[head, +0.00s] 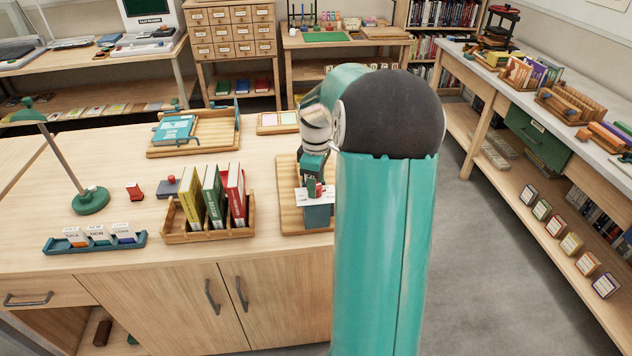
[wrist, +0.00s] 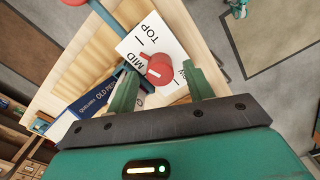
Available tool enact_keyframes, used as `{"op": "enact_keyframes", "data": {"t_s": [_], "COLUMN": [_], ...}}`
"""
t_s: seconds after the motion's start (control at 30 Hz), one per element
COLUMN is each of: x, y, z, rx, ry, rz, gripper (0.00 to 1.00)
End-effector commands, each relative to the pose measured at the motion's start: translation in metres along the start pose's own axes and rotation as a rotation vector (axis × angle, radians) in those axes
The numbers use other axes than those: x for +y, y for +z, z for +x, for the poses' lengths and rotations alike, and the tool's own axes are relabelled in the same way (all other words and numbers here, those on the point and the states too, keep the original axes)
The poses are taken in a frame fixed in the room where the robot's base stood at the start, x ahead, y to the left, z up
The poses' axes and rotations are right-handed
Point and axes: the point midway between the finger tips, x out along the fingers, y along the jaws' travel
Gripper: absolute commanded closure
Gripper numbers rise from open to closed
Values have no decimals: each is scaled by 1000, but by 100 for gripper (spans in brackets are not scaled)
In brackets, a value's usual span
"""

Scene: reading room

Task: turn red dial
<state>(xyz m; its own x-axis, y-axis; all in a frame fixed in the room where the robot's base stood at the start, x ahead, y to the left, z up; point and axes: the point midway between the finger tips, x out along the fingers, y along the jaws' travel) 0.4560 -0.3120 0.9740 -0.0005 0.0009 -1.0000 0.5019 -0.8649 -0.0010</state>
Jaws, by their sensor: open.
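The red dial (wrist: 158,70) sits on a white plate (wrist: 172,45) lettered TOP and MID, with a third label partly hidden. The dial lies ahead of my gripper (wrist: 163,78), between the two green fingers in the wrist view. The fingers are spread and hold nothing. I cannot tell whether they touch the dial. In the head view my gripper (head: 316,186) points down over the white plate (head: 302,197), which tops a blue-grey box (head: 317,216) on a wooden board. My arm and gripper hide most of the dial there.
A wooden rack (head: 212,236) of yellow, green and red books stands left of the board. A green lamp (head: 90,200), a blue card holder (head: 62,245) and a wooden tray (head: 200,152) are on the same table. Floor is open to the right.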

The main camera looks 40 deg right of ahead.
Motion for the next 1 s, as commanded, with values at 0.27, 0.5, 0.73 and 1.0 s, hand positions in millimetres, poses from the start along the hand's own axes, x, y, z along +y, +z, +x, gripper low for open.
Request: {"op": "enact_keyframes", "data": {"t_s": [0.27,0.5,0.73,1.0], "x": [0,0,0,0], "y": [0,0,0,-1], "z": [4,4,4,4], "rx": [0,0,0,-1], "ry": [1,1,1,2], "rz": [0,0,32,278], "gripper": [48,84,93,93]}}
